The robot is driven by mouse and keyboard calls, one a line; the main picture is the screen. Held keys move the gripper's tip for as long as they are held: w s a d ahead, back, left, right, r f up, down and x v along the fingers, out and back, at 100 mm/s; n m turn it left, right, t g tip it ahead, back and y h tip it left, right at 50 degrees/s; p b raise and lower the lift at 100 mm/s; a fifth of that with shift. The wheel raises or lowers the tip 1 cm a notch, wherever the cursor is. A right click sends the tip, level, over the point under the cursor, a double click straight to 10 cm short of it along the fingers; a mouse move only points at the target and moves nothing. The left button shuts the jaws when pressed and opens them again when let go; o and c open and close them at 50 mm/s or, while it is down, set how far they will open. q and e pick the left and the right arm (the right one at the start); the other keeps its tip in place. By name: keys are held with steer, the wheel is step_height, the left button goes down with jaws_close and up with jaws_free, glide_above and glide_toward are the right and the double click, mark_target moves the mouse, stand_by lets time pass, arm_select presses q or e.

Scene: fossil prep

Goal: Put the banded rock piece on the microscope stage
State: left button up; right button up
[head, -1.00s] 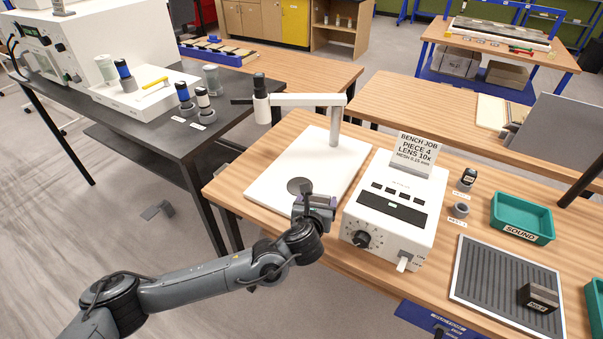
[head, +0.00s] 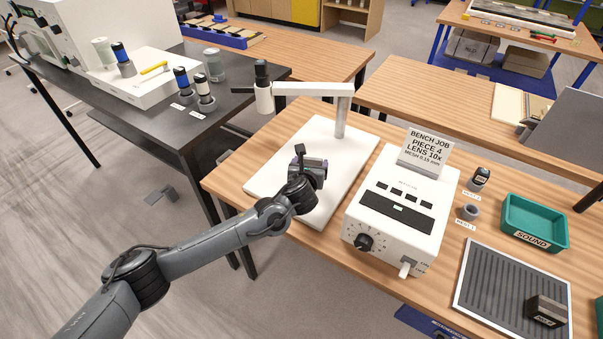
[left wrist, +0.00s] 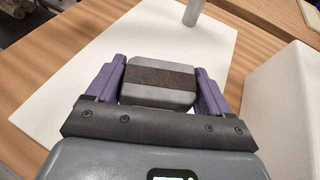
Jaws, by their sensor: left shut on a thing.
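The banded rock piece (left wrist: 158,92) is a grey block with a dark brown band across its middle, clearest in the left wrist view. My left gripper (head: 312,170) is shut on it, with a purple finger on each side, as the left wrist view shows (left wrist: 160,72). It holds the piece over the microscope's white base plate (head: 265,172). The round dark stage is hidden behind my gripper and the piece. The microscope has a white post and arm (head: 310,90) with a black-topped lens tube (head: 263,95). My right gripper is out of view.
A green "SOUND" tray (head: 535,222) and a ribbed mat (head: 495,285) with a dark block (head: 546,310) lie further right. Lens holders stand on the black table (head: 240,88).

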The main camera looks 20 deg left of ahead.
arm_select(q)
steer(key=a, duration=0.1)
steer(key=a+f, duration=0.1)
steer(key=a, duration=0.1)
steer(key=shift+w+f, duration=0.35)
steer(key=shift+d+f, duration=0.1)
steer(key=shift+f, duration=1.85)
steer(key=shift+f, duration=0.1)
steer(key=o, duration=1.2)
steer(key=shift+c, duration=0.2)
steer(key=shift+s+d+r, duration=0.1)
steer(key=shift+s+r, duration=0.25)
steer(key=shift+s, duration=0.15)
steer(key=v, duration=1)
steer(key=shift+s, duration=0.35)
